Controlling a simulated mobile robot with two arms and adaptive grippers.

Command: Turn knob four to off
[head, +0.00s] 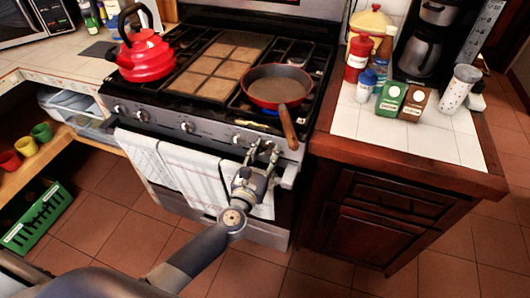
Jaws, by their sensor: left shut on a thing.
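The stove (210,135) has a row of knobs along its silver front panel. One knob (187,127) is near the middle, and another (238,138) is just left of my gripper. My left gripper (263,149) reaches up to the right end of the panel, shut on a stove knob that its fingers mostly hide. I cannot read any numbers or tell the knob's setting. A red frying pan (278,88) sits on the right front burner, its handle pointing toward the gripper. A little blue shows under the pan. My right gripper is not in view.
A red kettle (146,58) stands on the left burner. White towels (180,165) hang on the oven handle below the panel, close to my gripper. The right counter (440,145) holds jars, shakers and a coffee maker (425,45). A green crate (42,215) is at lower left.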

